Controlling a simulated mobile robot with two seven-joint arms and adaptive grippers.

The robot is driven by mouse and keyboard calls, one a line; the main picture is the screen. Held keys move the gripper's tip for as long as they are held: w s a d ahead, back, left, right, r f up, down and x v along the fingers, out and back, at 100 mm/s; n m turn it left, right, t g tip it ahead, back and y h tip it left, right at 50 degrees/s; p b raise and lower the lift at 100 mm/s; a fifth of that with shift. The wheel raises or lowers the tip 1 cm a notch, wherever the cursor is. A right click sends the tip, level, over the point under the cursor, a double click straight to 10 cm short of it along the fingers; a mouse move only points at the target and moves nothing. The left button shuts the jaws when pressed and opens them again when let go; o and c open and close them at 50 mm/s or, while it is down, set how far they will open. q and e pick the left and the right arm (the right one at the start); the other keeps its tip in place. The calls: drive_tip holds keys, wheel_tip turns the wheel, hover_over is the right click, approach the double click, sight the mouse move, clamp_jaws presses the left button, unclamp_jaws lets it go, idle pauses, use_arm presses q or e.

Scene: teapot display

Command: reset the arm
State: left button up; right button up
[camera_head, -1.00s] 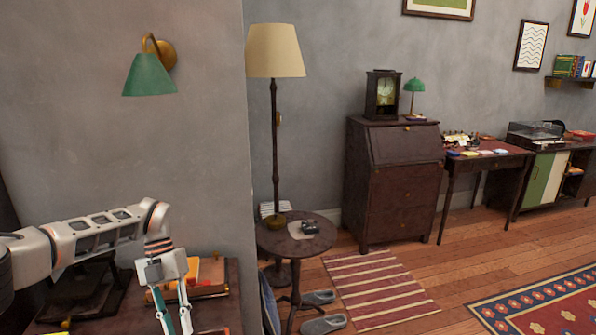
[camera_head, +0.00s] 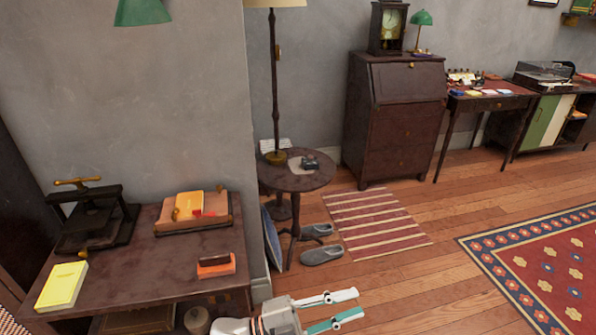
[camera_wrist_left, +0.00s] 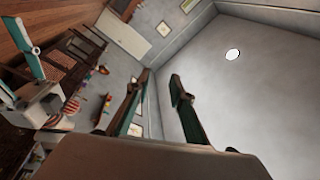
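My left gripper (camera_head: 358,303) is at the bottom centre of the head view, pointing right, with its two fingers apart and nothing between them. In the left wrist view its fingers (camera_wrist_left: 161,78) stand apart, also with nothing between them. Another gripper, my right one (camera_wrist_left: 12,65), shows at the left edge of the left wrist view. Its two fingers look spread and empty, though the frame cuts it off. It is not seen in the head view.
A dark side table (camera_head: 135,280) at left holds a press (camera_head: 95,218), a yellow book (camera_head: 62,285), a tray (camera_head: 195,228) and an orange-sided block (camera_head: 216,265). A round table (camera_head: 296,178) with a lamp and slippers (camera_head: 322,255) are behind the gripper. Floor at right is open.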

use_arm(q)
drive_tip(key=w+a+f+n+t+y, duration=0.1)
drive_tip(key=a+f+n+t+y, duration=0.35)
drive_tip(key=a+n, duration=0.3)
drive_tip(key=w+a+f+n+t+y, duration=0.1)
drive_tip(key=a+f+n+t+y, duration=0.4)
drive_tip(key=n, duration=0.4)
drive_tip(key=s+a+f+n+g+y, duration=0.1)
drive_tip(key=s+a+f+n+y, duration=0.2)
drive_tip(key=s+a+f, duration=0.3)
drive_tip(key=s+a+f+n+g+y, duration=0.2)
drive_tip(key=s+a+f, duration=0.4)
drive_tip(key=a, duration=0.5)
drive_tip(key=s+n+y, duration=0.1)
drive_tip(key=y, duration=0.1)
drive_tip(key=shift+s+a+y, duration=0.25)
drive_tip(key=shift+a+y, duration=0.1)
drive_tip(key=shift+a, duration=0.05)
